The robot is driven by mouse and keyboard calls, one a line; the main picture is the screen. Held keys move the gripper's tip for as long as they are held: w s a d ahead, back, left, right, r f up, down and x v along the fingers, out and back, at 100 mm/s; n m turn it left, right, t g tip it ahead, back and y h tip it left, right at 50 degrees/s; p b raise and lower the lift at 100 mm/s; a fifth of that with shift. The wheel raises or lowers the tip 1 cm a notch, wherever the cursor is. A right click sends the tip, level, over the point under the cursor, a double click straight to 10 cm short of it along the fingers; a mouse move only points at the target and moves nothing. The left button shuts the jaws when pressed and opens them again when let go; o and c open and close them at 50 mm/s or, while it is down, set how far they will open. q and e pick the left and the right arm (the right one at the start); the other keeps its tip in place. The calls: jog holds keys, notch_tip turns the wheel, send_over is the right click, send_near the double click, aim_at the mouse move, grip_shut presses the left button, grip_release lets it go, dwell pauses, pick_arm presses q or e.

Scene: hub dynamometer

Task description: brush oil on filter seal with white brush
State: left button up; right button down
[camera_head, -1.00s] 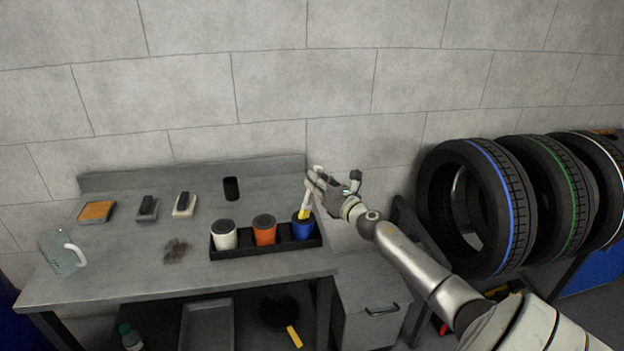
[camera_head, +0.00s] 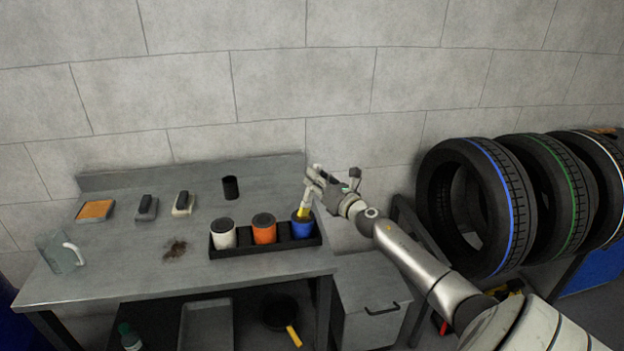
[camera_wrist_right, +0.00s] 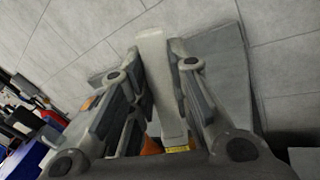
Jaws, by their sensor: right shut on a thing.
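My right gripper (camera_head: 315,183) is shut on a white brush, whose pale handle (camera_wrist_right: 160,80) stands between the fingers in the right wrist view. The brush's yellow lower part (camera_head: 303,213) points down at the top of the blue filter (camera_head: 302,229). I cannot tell whether the tip touches the seal. A white filter (camera_head: 223,236) and an orange filter (camera_head: 264,231) stand to the left of the blue one, in the same black tray (camera_head: 267,250). The brush tip is hard to make out. My left gripper is not in view.
On the grey bench stand a clear jug (camera_head: 58,254), an orange-topped pad (camera_head: 95,210), two dark-handled blocks and a dark cup (camera_head: 231,188). A brown stain (camera_head: 174,249) marks the bench. Tires (camera_head: 470,210) stand on a rack at right.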

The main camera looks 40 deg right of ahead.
jog(key=shift+w+d, duration=0.35)
jog(key=shift+w, duration=0.35)
jog(key=shift+s+a, duration=0.25)
jog(key=shift+s, duration=0.3)
jog(key=shift+w+d, duration=0.3)
jog(key=shift+w, duration=0.25)
jog(key=shift+s+a, duration=0.3)
jog(key=shift+s, duration=0.25)
jog(key=shift+s+a, duration=0.3)
jog(key=shift+s, duration=0.25)
notch_tip(320, 180, up, 6)
jog(key=p, duration=0.6)
